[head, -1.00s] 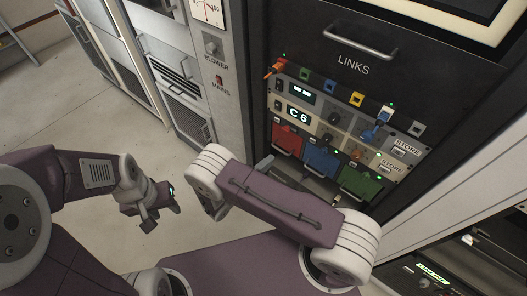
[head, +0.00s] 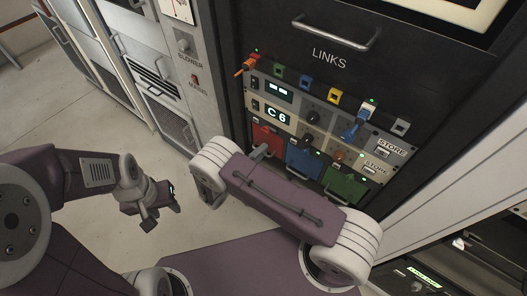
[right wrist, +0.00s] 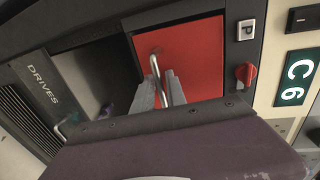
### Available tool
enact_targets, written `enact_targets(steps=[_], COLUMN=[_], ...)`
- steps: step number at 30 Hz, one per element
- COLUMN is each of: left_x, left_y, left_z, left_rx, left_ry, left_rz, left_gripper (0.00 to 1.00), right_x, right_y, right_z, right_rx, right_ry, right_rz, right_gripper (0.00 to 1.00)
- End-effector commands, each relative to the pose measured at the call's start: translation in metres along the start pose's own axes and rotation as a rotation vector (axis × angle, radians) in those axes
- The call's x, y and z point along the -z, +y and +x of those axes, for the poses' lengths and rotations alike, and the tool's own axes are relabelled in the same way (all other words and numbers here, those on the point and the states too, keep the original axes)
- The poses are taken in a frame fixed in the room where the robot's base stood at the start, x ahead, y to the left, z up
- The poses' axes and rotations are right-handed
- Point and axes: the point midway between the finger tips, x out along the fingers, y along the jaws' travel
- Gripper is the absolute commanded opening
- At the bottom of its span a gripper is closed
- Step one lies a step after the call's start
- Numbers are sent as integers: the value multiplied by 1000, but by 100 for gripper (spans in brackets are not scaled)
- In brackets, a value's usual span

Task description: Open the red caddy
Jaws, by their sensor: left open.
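The red caddy (head: 267,137) is the left one of a row of coloured fronts low in the LINKS rack, and it looks shut. In the right wrist view its red front (right wrist: 190,58) has a metal bar handle (right wrist: 155,66). My right gripper (right wrist: 161,92) is at this handle, one finger on each side of the bar. Whether the fingers press on it is not clear. In the head view my right forearm hides most of that gripper. My left gripper (head: 164,192) is open and empty over the floor at the left, away from the rack.
A blue caddy (head: 303,158) and a green caddy (head: 345,186) sit right of the red one. Above them are a C6 display (head: 278,115), knobs and coloured plugs. Open floor lies at the left.

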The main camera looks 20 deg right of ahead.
Motion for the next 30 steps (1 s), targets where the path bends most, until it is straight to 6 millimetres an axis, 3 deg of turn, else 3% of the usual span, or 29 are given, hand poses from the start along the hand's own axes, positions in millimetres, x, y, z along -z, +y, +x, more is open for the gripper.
enact_targets(steps=[2,30], left_x=[0,0], left_y=[0,0], left_z=[0,0], left_rx=[0,0], left_ry=[0,0], left_rz=[0,0], left_gripper=[42,42], right_x=[0,0], right_y=[0,0], right_z=[0,0], right_rx=[0,-1], right_ry=[0,1], right_rz=[0,0], right_gripper=[0,0])
